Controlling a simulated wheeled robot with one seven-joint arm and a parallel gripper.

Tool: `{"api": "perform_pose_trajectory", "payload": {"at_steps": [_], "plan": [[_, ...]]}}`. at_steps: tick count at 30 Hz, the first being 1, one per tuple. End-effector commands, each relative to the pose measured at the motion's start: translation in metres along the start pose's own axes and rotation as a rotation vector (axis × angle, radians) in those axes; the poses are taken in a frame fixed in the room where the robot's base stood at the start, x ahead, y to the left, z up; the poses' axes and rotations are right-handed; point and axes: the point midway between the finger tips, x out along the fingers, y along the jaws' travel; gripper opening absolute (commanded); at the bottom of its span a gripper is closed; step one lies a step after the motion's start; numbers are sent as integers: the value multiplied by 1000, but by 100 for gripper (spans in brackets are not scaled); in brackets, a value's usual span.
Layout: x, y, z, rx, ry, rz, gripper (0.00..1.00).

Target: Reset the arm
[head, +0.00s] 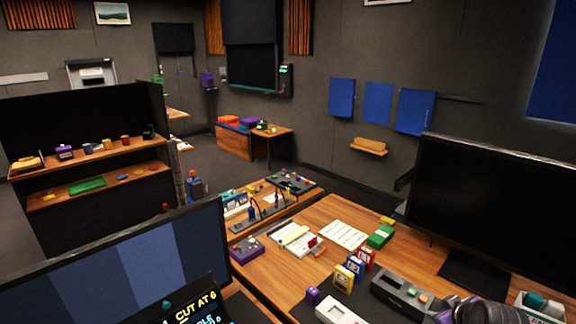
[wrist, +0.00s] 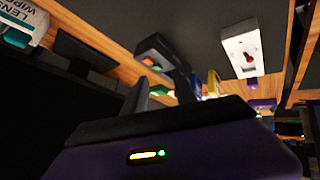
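In the wrist view, my gripper (wrist: 161,84) shows its purple body with a small lit strip and a green light. Two dark fingers stand up from it with a gap between them, and nothing is visible in the gap. The gripper's fingers do not show clearly in the head view. Beyond the fingers, the wrist view shows a dark grey box (wrist: 160,56) with coloured buttons and a white device (wrist: 242,48) with a red part, on the desk. The same dark box (head: 402,292) and white device (head: 345,311) are at the lower right of the head view.
The wooden desk (head: 322,215) also holds a white sheet (head: 343,235), a green box (head: 380,236), a yellow box (head: 344,277) and a purple box (head: 246,247). A large black monitor (head: 500,205) stands at right, and another screen (head: 130,265) at lower left.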

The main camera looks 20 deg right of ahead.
Motion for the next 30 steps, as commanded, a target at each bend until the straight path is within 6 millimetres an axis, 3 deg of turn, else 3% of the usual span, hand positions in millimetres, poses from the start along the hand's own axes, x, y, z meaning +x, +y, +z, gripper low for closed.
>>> {"api": "perform_pose_trajectory", "payload": {"at_steps": [5,11,21,30], "plan": [[-22,-52,-13,153,243,97,33],[-73,-112,-10,275,467,121,33],[-189,-195,27,376,728,32,33],[-291,-240,74,344,821,-126,33]]}}
